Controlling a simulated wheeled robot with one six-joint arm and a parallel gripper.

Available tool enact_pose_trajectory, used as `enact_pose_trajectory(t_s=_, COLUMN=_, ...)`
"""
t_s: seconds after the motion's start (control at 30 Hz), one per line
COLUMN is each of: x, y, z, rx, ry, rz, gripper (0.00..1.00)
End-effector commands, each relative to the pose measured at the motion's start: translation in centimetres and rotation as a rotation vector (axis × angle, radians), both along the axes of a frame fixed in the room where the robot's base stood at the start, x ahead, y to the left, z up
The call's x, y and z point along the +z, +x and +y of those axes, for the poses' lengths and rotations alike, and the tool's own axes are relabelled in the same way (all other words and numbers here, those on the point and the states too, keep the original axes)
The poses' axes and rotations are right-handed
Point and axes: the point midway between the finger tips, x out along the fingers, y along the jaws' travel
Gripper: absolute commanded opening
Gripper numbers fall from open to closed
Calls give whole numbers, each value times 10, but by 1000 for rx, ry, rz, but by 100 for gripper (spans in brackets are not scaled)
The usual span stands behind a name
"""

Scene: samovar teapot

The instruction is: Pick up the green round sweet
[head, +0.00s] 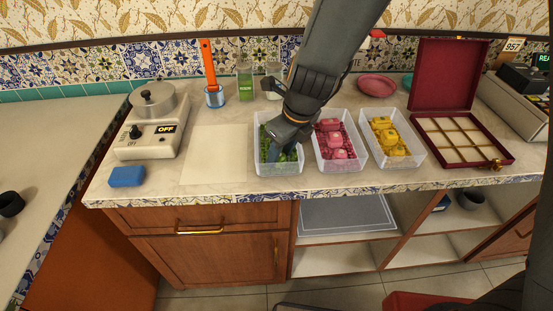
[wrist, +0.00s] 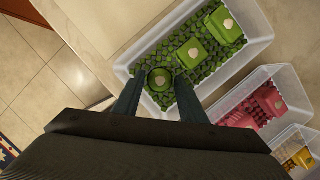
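The green round sweet (wrist: 160,79) lies on a bed of small green pieces in the clear green-sweet tray (wrist: 258,50), near one end of it. In the wrist view it shows between my two fingertips. My gripper (wrist: 159,88) is open, with a finger on each side of the sweet; I cannot tell if either touches it. In the head view my gripper (head: 277,152) reaches down into the green-sweet tray (head: 280,169) and hides most of its contents. Two square green sweets (wrist: 193,53) sit farther along the same tray.
A tray of pink sweets (head: 341,165) and a tray of yellow sweets (head: 401,159) stand to the right. An open red box with compartments (head: 462,168) is farther right.

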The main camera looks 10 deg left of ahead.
Motion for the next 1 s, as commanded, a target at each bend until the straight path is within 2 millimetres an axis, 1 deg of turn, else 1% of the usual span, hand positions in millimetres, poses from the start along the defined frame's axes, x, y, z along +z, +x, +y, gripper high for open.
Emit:
enact_pose_trajectory(t_s=0.23, x=-1, y=0, z=1, rx=2, ry=0, rz=-1, gripper=38)
enact_pose_trajectory(t_s=0.37, x=-1, y=0, z=1, rx=2, ry=0, rz=-1, gripper=16)
enact_pose_trajectory(t_s=0.4, x=-1, y=0, z=1, rx=2, ry=0, rz=-1, gripper=9)
enact_pose_trajectory(t_s=0.43, x=-1, y=0, z=1, rx=2, ry=0, rz=-1, gripper=7)
enact_pose_trajectory(t_s=0.63, x=-1, y=0, z=2, rx=2, ry=0, rz=-1, gripper=7)
enact_pose_trajectory(t_s=0.73, x=4, y=0, z=2, rx=2, ry=1, rz=-2, gripper=7)
enact_pose_trajectory(t_s=0.87, x=23, y=0, z=2, rx=2, ry=2, rz=-4, gripper=7)
enact_pose_trajectory(t_s=1.0, x=51, y=1, z=2, rx=3, ry=3, rz=-6, gripper=7)
